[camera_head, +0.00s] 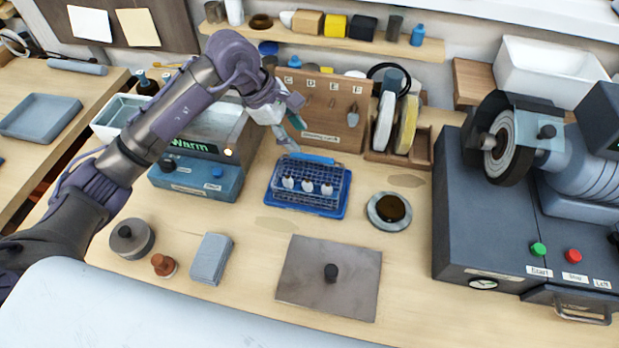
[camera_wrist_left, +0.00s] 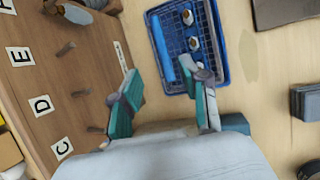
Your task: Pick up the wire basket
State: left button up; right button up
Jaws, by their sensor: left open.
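The blue wire basket (camera_head: 319,198) stands on a blue tray (camera_head: 284,206) in the middle of the bench and holds three small pale pieces (camera_head: 308,186). A light blue bar, perhaps its handle (camera_head: 312,158), runs along its back edge. My left gripper (camera_head: 289,137) is open and empty, above and just behind the basket. In the left wrist view my left gripper (camera_wrist_left: 165,92) has its teal fingers spread, and the basket (camera_wrist_left: 208,48) with its blue bar (camera_wrist_left: 160,48) lies beyond the fingertips. My right gripper is not in view.
A pegboard with letter labels (camera_head: 325,100) stands close behind the gripper. The blue "Warm" unit (camera_head: 200,185) is left of the basket, a round dark-centred dish (camera_head: 389,210) right. A metal plate with a knob (camera_head: 330,290) lies in front. A grinding machine (camera_head: 470,230) stands right.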

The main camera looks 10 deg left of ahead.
aim_at(314, 156)
pick_arm(q)
jog(key=x, duration=0.4)
jog(key=shift+s+d+p, duration=0.1)
jog(key=shift+p, duration=0.3)
jog(key=shift+f, duration=0.25)
jog(key=shift+d+f+p, duration=0.15)
jog(key=shift+d+p, duration=0.05)
jog(key=shift+p, duration=0.1)
jog(key=p+x, duration=0.1)
jog(key=x, duration=0.1)
jog(key=p+x, duration=0.1)
jog(key=x, duration=0.1)
jog(key=shift+s+d+f, duration=0.1)
jog(key=shift+d, duration=0.25)
jog(key=shift+f, duration=0.25)
grip_shut()
